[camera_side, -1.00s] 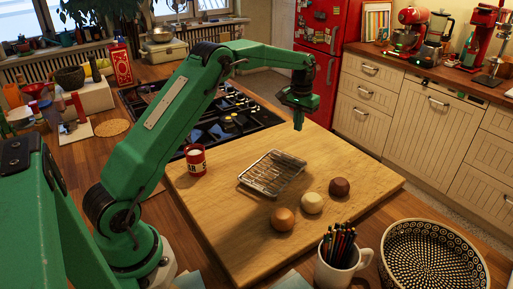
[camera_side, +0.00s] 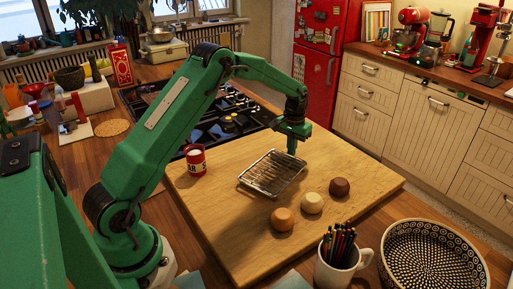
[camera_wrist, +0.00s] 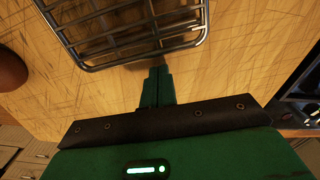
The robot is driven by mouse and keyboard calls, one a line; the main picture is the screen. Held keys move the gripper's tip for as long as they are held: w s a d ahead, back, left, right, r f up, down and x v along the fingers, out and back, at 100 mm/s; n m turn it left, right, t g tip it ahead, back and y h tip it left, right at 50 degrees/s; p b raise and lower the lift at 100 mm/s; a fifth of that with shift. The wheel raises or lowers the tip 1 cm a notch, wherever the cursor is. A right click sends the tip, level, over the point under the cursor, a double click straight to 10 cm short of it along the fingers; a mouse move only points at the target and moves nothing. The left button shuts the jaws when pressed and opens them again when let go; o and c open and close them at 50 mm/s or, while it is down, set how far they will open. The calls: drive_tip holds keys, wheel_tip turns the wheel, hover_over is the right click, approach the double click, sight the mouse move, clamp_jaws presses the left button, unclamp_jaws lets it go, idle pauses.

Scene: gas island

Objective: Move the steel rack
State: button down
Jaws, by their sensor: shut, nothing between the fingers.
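The steel rack (camera_side: 272,173) is a small wire rack lying flat on the wooden board (camera_side: 225,225), near the board's middle. My gripper (camera_side: 292,151) points down just beyond the rack's far right corner. In the wrist view, the closed fingertips of my gripper (camera_wrist: 157,72) are beside one edge of the rack (camera_wrist: 125,30). They look apart from the rack or barely touching; I cannot tell which. Nothing is between the fingers. Part of the rack lies outside the wrist view.
A red and white can (camera_side: 195,160) stands at the left. A pencil mug (camera_side: 341,262) and a patterned bowl (camera_side: 432,258) are at the front right. A black stove (camera_side: 228,122) lies behind.

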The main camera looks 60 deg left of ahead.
sight(286, 153)
drive_tip(key=shift+s+d, duration=0.2)
drive_tip(key=shift+s, duration=0.35)
drive_tip(key=shift+s, duration=0.1)
drive_tip(key=shift+s+d, duration=0.2)
drive_tip(key=shift+s, duration=0.35)
drive_tip(key=shift+s+d, duration=0.15)
drive_tip(key=shift+s, duration=0.35)
drive_tip(key=shift+w, duration=0.1)
drive_tip(key=shift+w+a, duration=0.3)
drive_tip(key=shift+w, duration=0.6)
drive_tip(key=shift+w+a, duration=0.3)
drive_tip(key=shift+w, duration=0.55)
drive_tip(key=shift+w+r, duration=0.15)
drive_tip(key=shift+r, duration=0.15)
wheel_tip(286, 153, up, 10)
drive_tip(key=shift+f, duration=0.25)
